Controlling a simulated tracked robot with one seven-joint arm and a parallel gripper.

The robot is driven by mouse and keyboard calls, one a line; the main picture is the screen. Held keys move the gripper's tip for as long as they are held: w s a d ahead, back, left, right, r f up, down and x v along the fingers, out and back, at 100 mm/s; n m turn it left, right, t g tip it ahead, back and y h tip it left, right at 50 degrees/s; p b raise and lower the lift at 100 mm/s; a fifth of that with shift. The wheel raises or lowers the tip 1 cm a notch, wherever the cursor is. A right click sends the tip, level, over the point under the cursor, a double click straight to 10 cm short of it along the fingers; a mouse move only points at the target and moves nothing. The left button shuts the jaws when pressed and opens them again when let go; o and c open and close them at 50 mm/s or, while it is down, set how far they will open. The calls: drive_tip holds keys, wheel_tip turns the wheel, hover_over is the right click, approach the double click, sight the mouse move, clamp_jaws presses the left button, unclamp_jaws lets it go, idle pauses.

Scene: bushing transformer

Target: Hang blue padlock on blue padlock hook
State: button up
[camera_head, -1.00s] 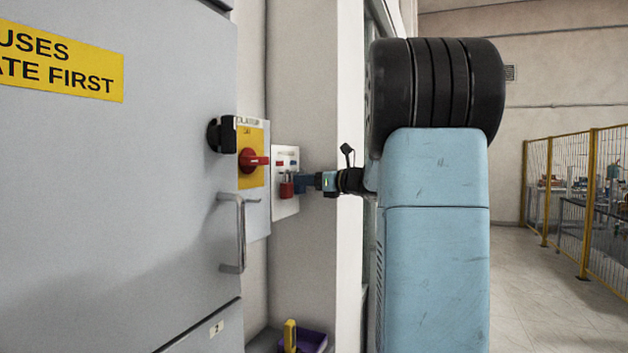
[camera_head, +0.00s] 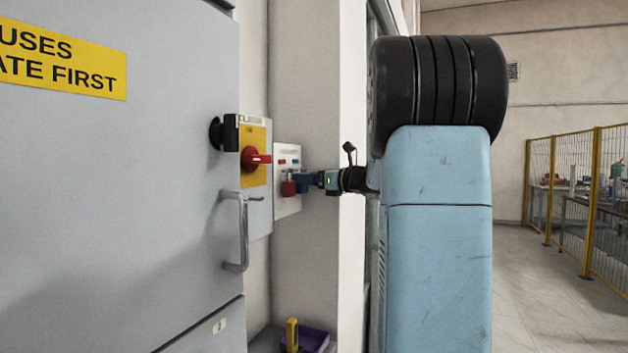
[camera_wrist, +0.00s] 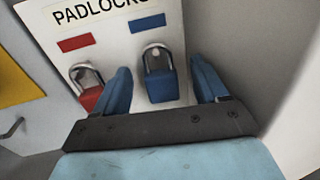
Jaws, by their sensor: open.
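The blue padlock (camera_wrist: 162,82) hangs upright below the blue label (camera_wrist: 147,22) on the white padlock board (camera_wrist: 112,42) in the wrist view. Its shackle is up at the board; the hook itself is hard to make out. My gripper (camera_wrist: 160,85) is open, with one blue finger on each side of the blue padlock and a visible gap on both sides. In the head view my gripper (camera_head: 305,182) is at the board, and the blue padlock cannot be told apart from the blue fingers.
A red padlock (camera_wrist: 88,88) hangs just left of my left finger, under a red label (camera_wrist: 75,44). A red rotary switch (camera_head: 254,160) and a cabinet door handle (camera_head: 240,230) are to the left. A purple tray (camera_head: 312,341) sits below. A wall edge stands close on the right.

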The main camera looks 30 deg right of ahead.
drive_tip(key=v, duration=1.4)
drive_tip(key=s+a+f+n+g, duration=0.4)
drive_tip(key=a+f+n, duration=0.15)
drive_tip(key=a, duration=0.45)
drive_tip(key=s+a+f+n+g, duration=0.4)
drive_tip(key=a+n, duration=0.3)
drive_tip(key=a, duration=0.4)
drive_tip(key=s+a+f+n+g+h, duration=0.1)
drive_tip(key=s+a+f+n+h, duration=0.1)
drive_tip(key=s+f+n+h, duration=0.2)
drive_tip(key=s+a+f+n+g+h, duration=0.1)
drive_tip(key=s+f+n+h, duration=0.3)
drive_tip(key=s+n, duration=0.7)
drive_tip(key=shift+a+f+n, duration=0.65)
drive_tip(key=shift+f+n, duration=0.65)
drive_tip(key=shift+n, duration=0.15)
drive_tip(key=shift+c, duration=0.3)
